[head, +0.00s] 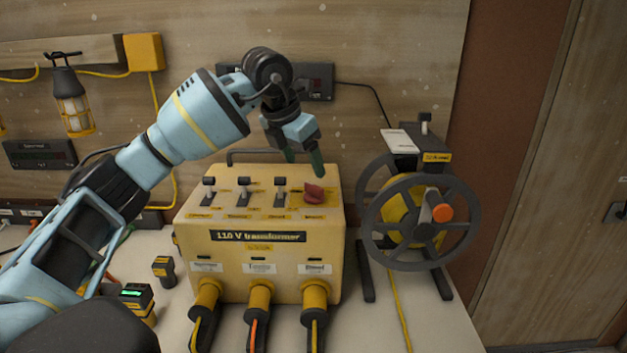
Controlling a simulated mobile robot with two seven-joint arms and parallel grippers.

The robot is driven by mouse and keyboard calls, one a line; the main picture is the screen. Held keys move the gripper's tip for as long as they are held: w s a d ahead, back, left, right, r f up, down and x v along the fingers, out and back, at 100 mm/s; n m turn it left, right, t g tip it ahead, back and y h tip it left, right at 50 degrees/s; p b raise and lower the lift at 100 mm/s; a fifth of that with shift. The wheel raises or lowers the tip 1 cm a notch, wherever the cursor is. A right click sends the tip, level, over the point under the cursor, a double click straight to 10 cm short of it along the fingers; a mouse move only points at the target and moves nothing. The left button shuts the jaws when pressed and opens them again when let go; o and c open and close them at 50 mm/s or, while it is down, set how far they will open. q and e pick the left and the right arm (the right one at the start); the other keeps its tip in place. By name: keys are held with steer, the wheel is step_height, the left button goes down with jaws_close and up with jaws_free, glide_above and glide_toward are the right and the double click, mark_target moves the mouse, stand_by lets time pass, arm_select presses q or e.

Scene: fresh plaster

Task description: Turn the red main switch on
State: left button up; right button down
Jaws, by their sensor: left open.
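The red main switch (313,194) sits at the right end of the sloping top of the yellow 110 V transformer (195,245). My left gripper (304,168) points down just above and slightly behind or left of the switch. Its dark green fingertips are apart and empty, with a small gap seen between the right fingertip and the switch. I cannot tell the switch's exact position. My right gripper is not in view.
Several small black toggle levers (244,191) stand left of the red switch. A cable reel (420,222) stands close to the transformer's right side. Plugged cables (258,300) leave the front. A lantern (73,105) hangs at left.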

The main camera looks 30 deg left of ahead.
mark_target(314, 185)
arm_select(q)
steer(key=x, duration=0.5)
steer(key=shift+w+d+f, duration=0.1)
steer(key=shift+w+f, duration=0.05)
steer(key=shift+x, duration=0.85)
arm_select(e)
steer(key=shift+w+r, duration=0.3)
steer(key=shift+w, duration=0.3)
arm_select(q)
steer(key=c, duration=1)
